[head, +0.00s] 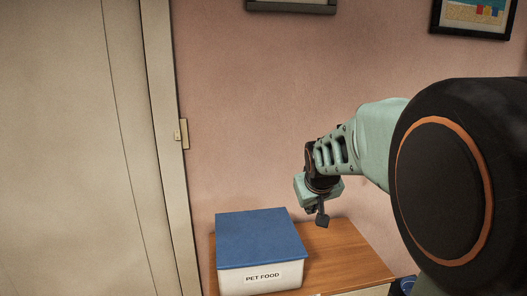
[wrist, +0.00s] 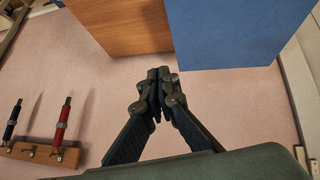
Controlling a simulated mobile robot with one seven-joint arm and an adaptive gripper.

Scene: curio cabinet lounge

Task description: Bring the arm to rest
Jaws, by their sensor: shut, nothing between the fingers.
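My gripper (head: 322,221) hangs at the end of my mint-green arm, to the right of the blue-lidded box and near the wooden top in the head view. Its fingers point downward there. In the wrist view my gripper (wrist: 158,76) has its two fingers together at the tips, with nothing between them. My arm comes in from the right edge of the head view and stretches toward the pink wall.
A white box labelled PET FOOD (head: 262,278) with a blue lid (head: 258,238) stands on the wooden top (head: 340,255). A door (head: 70,150) is at left. In the wrist view a wooden rack (wrist: 40,153) holds a red item (wrist: 61,125) and a black item (wrist: 13,118).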

